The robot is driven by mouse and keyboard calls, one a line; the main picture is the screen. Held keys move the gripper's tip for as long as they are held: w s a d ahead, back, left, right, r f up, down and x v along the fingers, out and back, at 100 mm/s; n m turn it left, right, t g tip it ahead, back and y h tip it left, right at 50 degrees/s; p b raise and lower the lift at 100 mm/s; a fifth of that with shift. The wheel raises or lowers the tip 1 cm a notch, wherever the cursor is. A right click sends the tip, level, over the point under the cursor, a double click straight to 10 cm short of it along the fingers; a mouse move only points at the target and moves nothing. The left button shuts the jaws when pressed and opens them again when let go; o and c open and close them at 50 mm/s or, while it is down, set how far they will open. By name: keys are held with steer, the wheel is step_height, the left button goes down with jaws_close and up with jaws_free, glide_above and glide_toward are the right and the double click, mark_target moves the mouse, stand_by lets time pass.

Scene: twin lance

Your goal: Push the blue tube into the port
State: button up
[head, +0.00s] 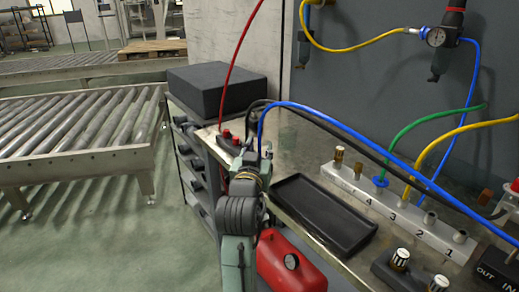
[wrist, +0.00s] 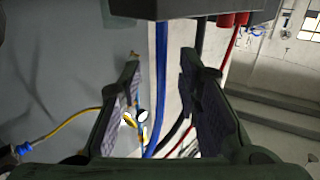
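A long blue tube (head: 345,130) arches from near my gripper across the bench to the right edge in the head view. My gripper (head: 256,163) is over the bench's left end, beside the tube's left, downward-bending part. In the wrist view my gripper (wrist: 160,60) has its fingers wide apart. The blue tube (wrist: 161,85) runs between them in the picture, touching neither; its depth and its end are unclear. A white port block (head: 400,213) numbered 4 to 1 stands on the bench. A green tube and a yellow tube lead to it; the two fittings towards 1 look free.
A black tray (head: 322,214) lies between my arm and the port block. A red tank (head: 290,262), black knobs and a black box (head: 216,90) are nearby. Black and red hoses run close to my gripper. A regulator (head: 437,37) hangs on the grey panel.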

steer(key=shift+w+d+r, duration=0.1)
steer(key=shift+w, duration=0.7)
steer(key=shift+c, duration=0.2)
jaws_close()
